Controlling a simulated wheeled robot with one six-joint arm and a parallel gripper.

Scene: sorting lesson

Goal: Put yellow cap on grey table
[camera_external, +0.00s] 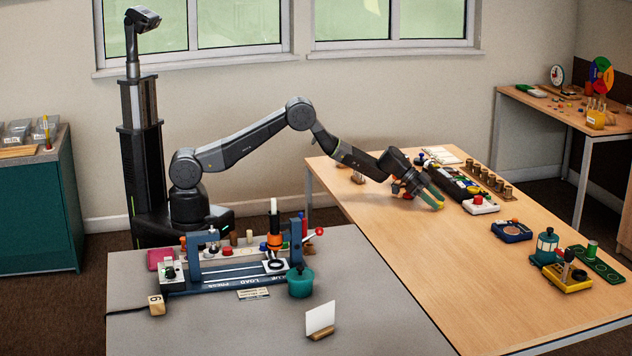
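The grey table (235,328) stands at the front left, with a blue press-like rig (228,280) on it. The gap between the fingers is too small to read. I cannot make out a yellow cap for certain anywhere in the view.
On the wooden table (420,250) are a white block with a red button (481,204), a dark blue box (511,231), a teal lantern (546,246) and a yellow tray (567,279).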

